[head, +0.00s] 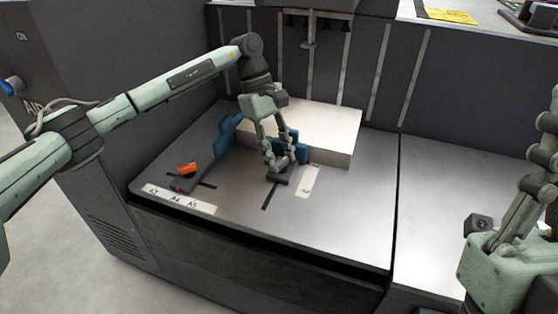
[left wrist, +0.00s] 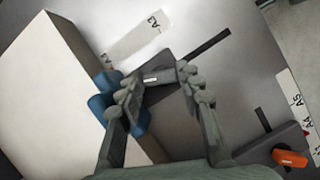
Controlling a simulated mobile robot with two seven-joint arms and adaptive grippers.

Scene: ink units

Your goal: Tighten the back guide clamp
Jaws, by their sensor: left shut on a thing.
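My left gripper (head: 274,168) reaches down onto the metal tray at the guide beside the paper block (head: 333,127). Its fingers are shut on a dark part at the foot of this guide (left wrist: 152,80), which has a small white mark. The guide's blue plate (left wrist: 108,88) stands against the block's side; it also shows behind the fingers in the head view (head: 301,146). I see no orange lever here; the fingers may hide it. A second guide has a blue plate (head: 228,131) and an orange lever (head: 188,169) on a dark foot. My right gripper (head: 505,268) is partly in view; its fingertips are not clear.
Slots and white size labels (head: 178,199) mark the tray (head: 340,225). A dark wall with pale strips rises behind. A second metal surface (head: 450,190) lies to the right. The tray's front middle is clear. A yellow label (head: 450,16) lies at the top right.

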